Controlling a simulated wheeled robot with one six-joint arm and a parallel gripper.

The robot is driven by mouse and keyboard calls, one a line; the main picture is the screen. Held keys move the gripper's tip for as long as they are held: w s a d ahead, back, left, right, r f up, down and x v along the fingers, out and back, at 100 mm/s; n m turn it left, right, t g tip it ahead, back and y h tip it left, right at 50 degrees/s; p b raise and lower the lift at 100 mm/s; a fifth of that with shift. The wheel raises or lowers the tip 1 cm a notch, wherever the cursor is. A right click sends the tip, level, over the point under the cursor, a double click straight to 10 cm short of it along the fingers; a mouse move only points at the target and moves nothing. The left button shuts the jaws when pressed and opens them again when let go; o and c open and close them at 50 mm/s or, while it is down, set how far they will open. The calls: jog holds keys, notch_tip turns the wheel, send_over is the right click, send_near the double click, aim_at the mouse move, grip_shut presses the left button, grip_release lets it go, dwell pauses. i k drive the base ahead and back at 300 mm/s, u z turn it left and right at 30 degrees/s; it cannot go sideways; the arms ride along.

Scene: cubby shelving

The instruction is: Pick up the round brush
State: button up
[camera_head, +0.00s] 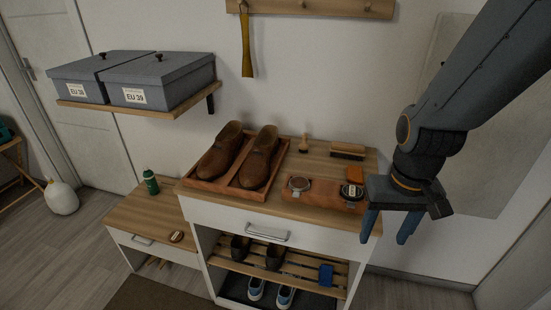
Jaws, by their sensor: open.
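The round brush's bristles are too small to make out.
A wooden tray (222,188) with two brown shoes (257,158) fills the top's left. An orange block (355,174) is at the right. A shelf with grey boxes (160,78) and a hanging shoehorn (246,45) are above.

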aim_at(304, 147)
jog(key=u, duration=0.4)
jog(key=k, duration=1)
jog(key=z, duration=0.75)
jog(key=i, duration=1.55)
jog(key=u, duration=0.65)
